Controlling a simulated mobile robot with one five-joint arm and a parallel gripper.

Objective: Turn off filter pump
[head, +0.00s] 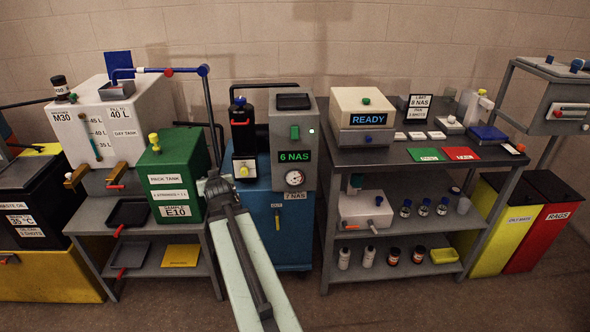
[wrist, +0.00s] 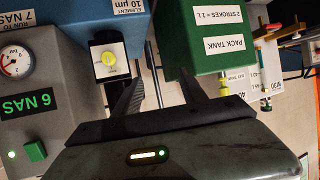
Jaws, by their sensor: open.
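The filter unit is a blue cart (head: 292,230) with a grey panel (head: 278,110). The panel has a green display reading 6 NAS (head: 294,156), a green switch (head: 295,131) and a round gauge (head: 295,178). The switch also shows in the wrist view (wrist: 35,150), beside a small lit lamp (wrist: 12,155). My gripper (head: 214,180) is open and empty, between the green pack tank (head: 176,182) and the cart. Its two dark fingers show in the wrist view (wrist: 160,75).
A grey bench (head: 370,157) with a READY device (head: 364,112) stands right of the cart. A white day tank (head: 112,125) and a blue pipe arm (head: 170,71) are left. Yellow and red bins (head: 530,215) are far right. Open floor lies in front.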

